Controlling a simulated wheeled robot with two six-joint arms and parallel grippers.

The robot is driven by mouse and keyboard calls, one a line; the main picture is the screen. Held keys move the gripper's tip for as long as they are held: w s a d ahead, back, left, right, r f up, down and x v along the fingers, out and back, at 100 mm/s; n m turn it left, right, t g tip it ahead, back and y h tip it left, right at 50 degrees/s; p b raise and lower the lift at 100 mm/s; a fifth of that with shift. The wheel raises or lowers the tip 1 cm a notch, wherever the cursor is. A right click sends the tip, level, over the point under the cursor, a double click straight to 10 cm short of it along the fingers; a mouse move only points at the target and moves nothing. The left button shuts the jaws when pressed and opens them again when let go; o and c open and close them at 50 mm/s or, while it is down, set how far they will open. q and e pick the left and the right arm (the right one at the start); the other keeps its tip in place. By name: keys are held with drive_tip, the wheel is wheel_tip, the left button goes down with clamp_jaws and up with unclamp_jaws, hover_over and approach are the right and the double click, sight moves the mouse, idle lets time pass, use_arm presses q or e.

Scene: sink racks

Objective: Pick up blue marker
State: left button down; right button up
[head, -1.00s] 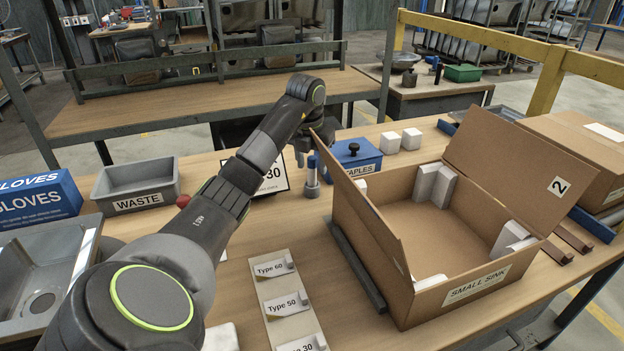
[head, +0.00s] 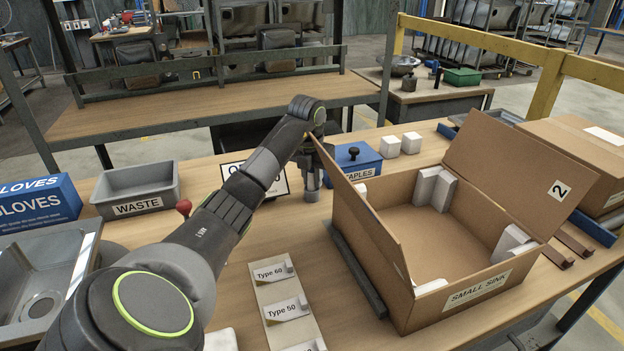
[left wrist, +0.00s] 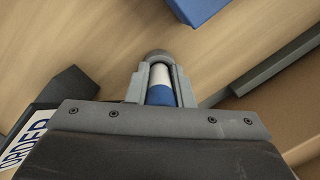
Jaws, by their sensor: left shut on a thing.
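The blue marker (left wrist: 160,94) shows in the left wrist view as a blue and white barrel between the two fingers. My left gripper (left wrist: 160,88) is shut on it. A round grey base (left wrist: 157,56) shows just past the fingertips. In the head view my left gripper (head: 311,170) points down at the left of the cardboard box, and the grey base (head: 311,195) shows under it. The marker is mostly hidden by the fingers there. It looks upright, and I cannot tell whether it is clear of the base. My right gripper is not in view.
An order sign (head: 283,186) stands left of the gripper, partly behind my arm. The blue staples box (head: 366,156) is close behind on the right. The open cardboard box (head: 395,297) stands right, its flap near the gripper. A grey waste bin (head: 137,207) is left.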

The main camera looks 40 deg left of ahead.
use_arm(q)
drive_tip(key=shift+r, duration=0.15)
